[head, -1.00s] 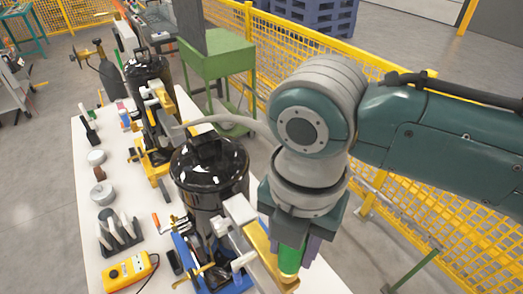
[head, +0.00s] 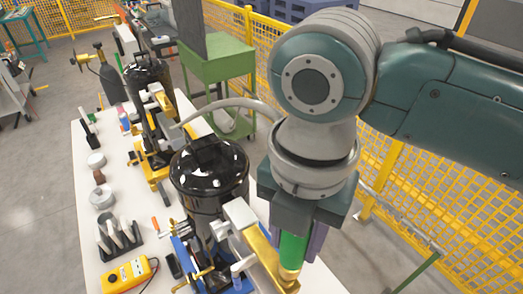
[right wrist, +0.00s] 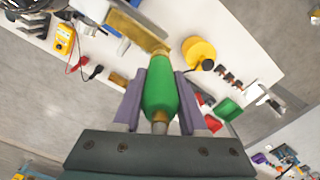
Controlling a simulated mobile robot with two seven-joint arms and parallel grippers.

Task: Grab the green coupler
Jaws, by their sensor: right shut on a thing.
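The green coupler (right wrist: 160,92) is a green sleeve with brass-coloured ends. In the right wrist view it lies between the two purple fingers of my right gripper (right wrist: 158,98), which are shut on it. In the head view my right gripper (head: 304,240) points down, and the green coupler (head: 292,250) shows in its jaws. The coupler's lower end meets a brass fitting (head: 265,258) beside the near black compressor (head: 208,175). I cannot tell whether the two are joined. My left gripper is not in view.
A white table (head: 88,215) bears a second black compressor (head: 147,75), a yellow multimeter (head: 125,274) and several small parts. A green stand (head: 215,60) and yellow mesh fence (head: 420,190) stand behind and to the right. A yellow round part (right wrist: 199,52) lies near the coupler.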

